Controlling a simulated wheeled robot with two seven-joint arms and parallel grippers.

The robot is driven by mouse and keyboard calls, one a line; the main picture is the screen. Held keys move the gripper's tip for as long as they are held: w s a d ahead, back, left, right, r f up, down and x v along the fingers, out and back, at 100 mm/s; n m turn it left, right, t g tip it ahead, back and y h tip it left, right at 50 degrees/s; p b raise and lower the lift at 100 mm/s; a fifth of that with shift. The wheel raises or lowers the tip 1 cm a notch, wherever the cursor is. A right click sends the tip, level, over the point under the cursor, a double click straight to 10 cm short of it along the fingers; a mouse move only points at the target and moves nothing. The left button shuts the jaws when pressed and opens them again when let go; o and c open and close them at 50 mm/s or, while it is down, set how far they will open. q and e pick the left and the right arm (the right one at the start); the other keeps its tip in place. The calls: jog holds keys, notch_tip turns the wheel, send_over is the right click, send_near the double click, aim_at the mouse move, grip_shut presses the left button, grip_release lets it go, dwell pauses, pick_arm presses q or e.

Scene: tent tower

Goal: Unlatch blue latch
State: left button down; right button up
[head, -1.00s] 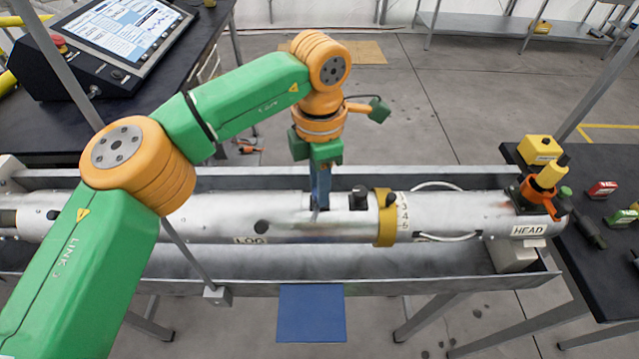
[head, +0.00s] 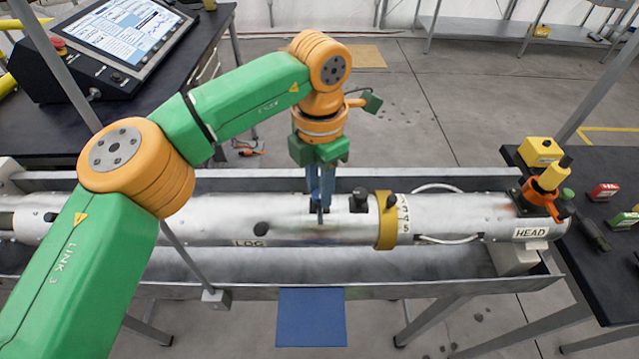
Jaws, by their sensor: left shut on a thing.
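A long silver tube (head: 290,234), marked LOG and HEAD, lies across a grey trough. My left gripper (head: 320,203) points straight down onto the top of the tube, left of a yellow band (head: 385,221). Its blue-grey fingers are shut on a small upright latch piece (head: 320,214) on the tube. The latch's colour is hard to tell, as the fingers hide most of it. My right gripper is not in view.
A black knob (head: 360,198) stands on the tube just right of my left gripper. A screen console (head: 120,35) stands at the back left. A dark table (head: 570,180) with coloured parts stands at the right.

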pick_arm(q)
jog(key=c, duration=0.6)
grip_release()
notch_tip(320, 180, up, 7)
jog(key=shift+r, duration=0.1)
